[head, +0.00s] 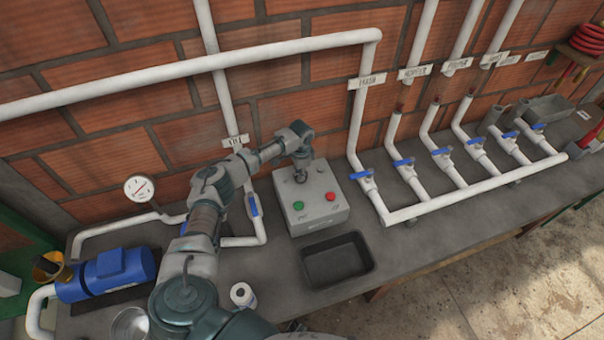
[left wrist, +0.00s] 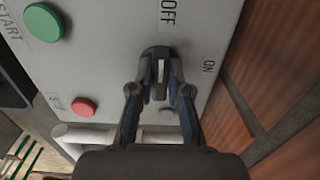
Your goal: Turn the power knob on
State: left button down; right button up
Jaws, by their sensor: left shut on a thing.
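The grey control box (head: 318,205) stands on the bench with a green button (head: 298,205) and a red button (head: 330,196) on its top. The knob's white mark points up the picture, toward the OFF label (left wrist: 168,12). The ON label (left wrist: 208,67) is to its right. In the head view the gripper hides the knob. My right gripper is not seen.
A black tray (head: 335,262) lies in front of the box. White pipes with blue valves (head: 402,162) run to its right. A gauge (head: 139,188) and a blue motor (head: 107,274) stand at the left. The brick wall (head: 300,80) is close behind.

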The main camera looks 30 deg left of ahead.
pick_arm(q)
jog(key=shift+d, duration=0.25)
jog(key=shift+w+a, duration=0.1)
jog(key=shift+a+m, duration=0.2)
jog(key=shift+m, duration=0.1)
jog(key=shift+m+p, duration=0.5)
jog(key=shift+m, duration=0.3)
jog(key=m+p, duration=0.1)
jog(key=m, duration=0.1)
jog(key=shift+d+m, duration=0.2)
jog(key=shift+m, duration=0.2)
jog(key=m+p, duration=0.1)
jog(key=m, duration=0.1)
jog(key=shift+m, duration=0.3)
jog(key=m, duration=0.5)
jog(key=shift+m, duration=0.3)
jog(key=m, duration=0.3)
jog(key=shift+m, duration=0.3)
jog(key=shift+f+m, duration=0.1)
jog(key=shift+m, duration=0.5)
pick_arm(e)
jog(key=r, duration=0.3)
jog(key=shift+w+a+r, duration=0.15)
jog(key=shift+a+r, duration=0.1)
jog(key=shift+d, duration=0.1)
